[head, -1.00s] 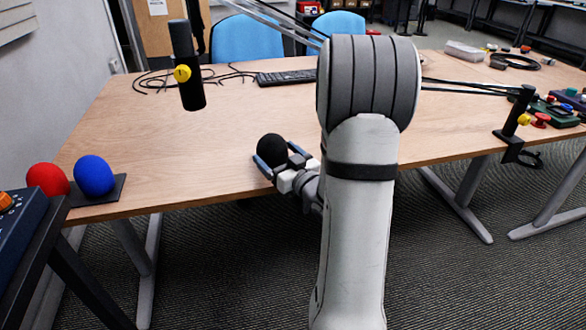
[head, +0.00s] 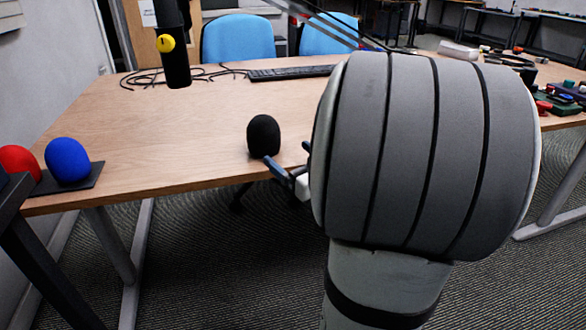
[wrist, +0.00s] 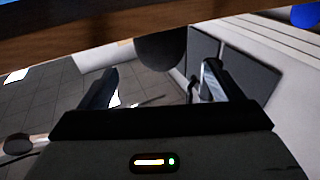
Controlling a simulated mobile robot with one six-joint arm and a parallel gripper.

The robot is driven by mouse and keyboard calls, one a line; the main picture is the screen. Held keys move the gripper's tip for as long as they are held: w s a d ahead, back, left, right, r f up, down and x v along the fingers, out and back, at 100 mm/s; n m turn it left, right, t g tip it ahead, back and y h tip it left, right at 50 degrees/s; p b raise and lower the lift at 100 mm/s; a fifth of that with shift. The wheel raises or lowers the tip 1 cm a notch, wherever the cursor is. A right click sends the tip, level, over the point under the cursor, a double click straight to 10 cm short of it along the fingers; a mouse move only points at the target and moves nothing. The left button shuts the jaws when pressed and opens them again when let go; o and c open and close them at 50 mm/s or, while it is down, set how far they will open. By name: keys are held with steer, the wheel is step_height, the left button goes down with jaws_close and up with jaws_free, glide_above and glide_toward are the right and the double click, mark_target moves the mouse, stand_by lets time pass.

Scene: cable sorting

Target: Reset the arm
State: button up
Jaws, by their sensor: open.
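My gripper (head: 288,158) is at the table's front edge in the head view, partly hidden behind my arm. One blue-grey finger shows clearly, beside the base of a black foam ball (head: 263,133). The ball stands on the wooden table (head: 190,135). In the wrist view my gripper (wrist: 158,85) has its two fingers wide apart with nothing held between them. The black ball (wrist: 160,46) shows there beyond the fingertips, at the edge of the table (wrist: 60,36).
A blue foam ball (head: 68,159) and a red one (head: 20,162) are at the left end. A black post with a yellow knob (head: 167,43), cables (head: 150,78) and a keyboard (head: 290,73) are farther back. The table's left middle is clear.

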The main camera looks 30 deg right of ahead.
steer(key=shift+s+r, duration=0.1)
stand_by(0.6)
step_height(320, 180, up, 14)
steer(key=a+m+g+h+p, duration=0.3)
steer(key=g+h+p, duration=0.35)
steer(key=p, duration=1.25)
steer(key=s+a+r+n+g+y+p, duration=0.1)
steer(key=s+a+r+g+y+p, duration=0.3)
steer(key=s+a+r+g+p, duration=0.5)
steer(key=s+a+r+p, duration=0.2)
steer(key=s+a+p, duration=0.3)
steer(key=p, duration=0.2)
steer(key=shift+s+a+r+n+g+p, duration=0.15)
steer(key=shift+s+a+n+g+p, duration=0.1)
steer(key=shift+n+g+p, duration=0.15)
